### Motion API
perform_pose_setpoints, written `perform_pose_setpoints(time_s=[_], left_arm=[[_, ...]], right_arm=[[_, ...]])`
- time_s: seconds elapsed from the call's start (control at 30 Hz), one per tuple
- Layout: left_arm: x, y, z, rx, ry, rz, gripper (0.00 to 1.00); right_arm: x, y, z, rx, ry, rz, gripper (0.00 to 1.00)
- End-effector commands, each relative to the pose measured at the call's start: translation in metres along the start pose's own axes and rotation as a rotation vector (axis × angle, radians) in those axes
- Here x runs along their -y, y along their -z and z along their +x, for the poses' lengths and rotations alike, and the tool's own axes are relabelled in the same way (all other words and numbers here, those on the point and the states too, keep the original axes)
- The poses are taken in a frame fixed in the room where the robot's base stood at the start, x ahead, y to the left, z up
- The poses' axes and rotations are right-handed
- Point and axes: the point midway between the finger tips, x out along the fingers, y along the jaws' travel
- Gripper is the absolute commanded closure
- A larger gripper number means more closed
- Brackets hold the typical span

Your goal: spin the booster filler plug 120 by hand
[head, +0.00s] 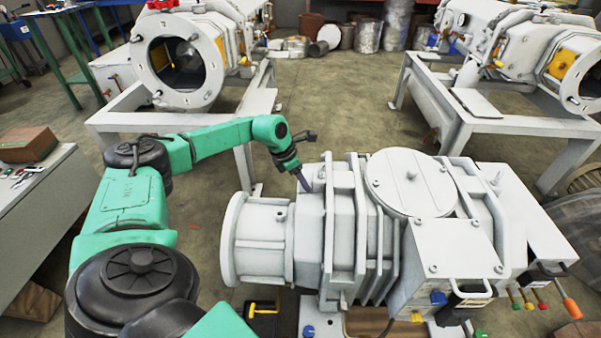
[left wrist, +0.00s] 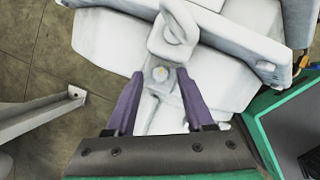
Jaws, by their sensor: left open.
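The white vacuum pump (head: 330,225) stands in front of me with a round lid on top. In the head view my left gripper (head: 304,183) points down at the pump's upper left, and the plug cannot be made out.
Two more white machines on frames stand behind, at left (head: 180,60) and right (head: 525,50). A bench with a brown box (head: 28,145) is at the left. Metal drums (head: 367,36) stand at the back. The floor between the frames is clear.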

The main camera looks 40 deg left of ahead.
Motion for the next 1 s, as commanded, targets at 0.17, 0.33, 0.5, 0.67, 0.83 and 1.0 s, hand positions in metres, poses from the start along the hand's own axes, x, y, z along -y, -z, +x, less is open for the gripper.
perform_pose_setpoints(time_s=[0.17,0.33,0.5,0.67,0.83,1.0], left_arm=[[-0.001,0.001,0.008,0.005,0.037,0.089,0.43],[-0.004,0.002,0.012,0.007,0.119,0.296,0.43],[-0.006,0.0,0.011,0.006,0.211,0.52,0.43],[-0.013,-0.006,-0.042,0.004,0.212,0.513,0.43],[-0.022,-0.009,-0.083,0.003,0.211,0.513,0.43],[-0.029,-0.01,-0.12,0.002,0.211,0.513,0.43]], right_arm=[[-0.005,-0.016,0.023,0.0,0.001,0.001,0.5],[-0.013,-0.039,0.057,0.0,0.0,0.0,0.5],[-0.02,-0.059,0.086,0.0,0.0,0.0,0.5],[-0.013,-0.039,0.057,0.0,0.0,0.0,0.5],[-0.01,-0.03,0.043,0.0,0.0,0.0,0.5],[-0.007,-0.021,0.031,0.0,0.0,0.0,0.5]])
